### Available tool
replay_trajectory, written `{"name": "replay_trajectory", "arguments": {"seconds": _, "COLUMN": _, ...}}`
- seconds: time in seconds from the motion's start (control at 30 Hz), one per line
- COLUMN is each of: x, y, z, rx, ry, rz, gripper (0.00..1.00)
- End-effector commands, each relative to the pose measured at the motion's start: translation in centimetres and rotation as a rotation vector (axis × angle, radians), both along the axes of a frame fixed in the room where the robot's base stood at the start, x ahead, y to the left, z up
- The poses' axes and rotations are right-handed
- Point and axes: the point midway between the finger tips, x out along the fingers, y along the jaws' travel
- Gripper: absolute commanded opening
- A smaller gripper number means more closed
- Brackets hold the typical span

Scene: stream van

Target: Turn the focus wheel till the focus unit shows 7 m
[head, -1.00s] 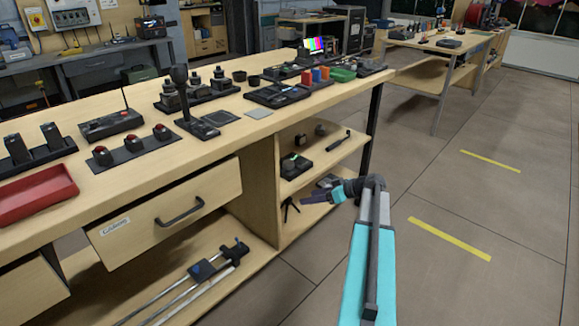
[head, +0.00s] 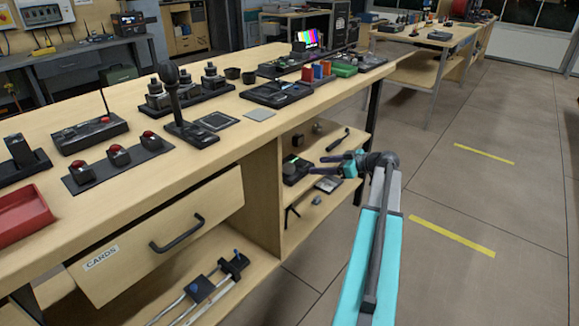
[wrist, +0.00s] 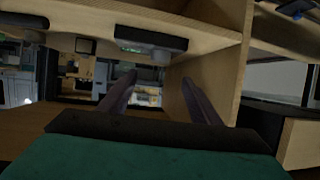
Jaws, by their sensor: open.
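A small black unit with a green-lit spot (head: 294,171), which looks like the focus unit, sits on the upper open shelf under the bench. Its reading is too small to make out, and I cannot pick out the focus wheel clearly. In the wrist view a dark unit with a pale greenish face (wrist: 150,40) shows at the top middle, beyond the fingers. My gripper (head: 317,168) is open and empty, its fingers pointing left towards the unit at about shelf height, apart from it. The two dark fingers also show in the wrist view (wrist: 160,88).
The shelf (head: 318,143) also holds a dark handled item and small parts. A flat dark device (head: 328,184) lies below the gripper. A wooden divider stands left of the shelves, a dark table leg right. The bench top (head: 215,145) overhangs. Floor at right is clear.

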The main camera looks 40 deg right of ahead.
Motion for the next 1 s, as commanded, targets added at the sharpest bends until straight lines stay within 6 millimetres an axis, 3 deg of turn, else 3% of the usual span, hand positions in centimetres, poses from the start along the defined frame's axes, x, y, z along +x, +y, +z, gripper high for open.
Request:
{"name": "replay_trajectory", "arguments": {"seconds": 0.47, "x": 0.7, "y": 0.3, "z": -0.4, "rx": 0.0, "ry": 0.001, "rz": 0.001, "gripper": 0.57}}
{"name": "replay_trajectory", "arguments": {"seconds": 1.0, "x": 6.7, "y": 2.3, "z": -3.0, "rx": 0.0, "ry": 0.001, "rz": 0.002, "gripper": 0.57}}
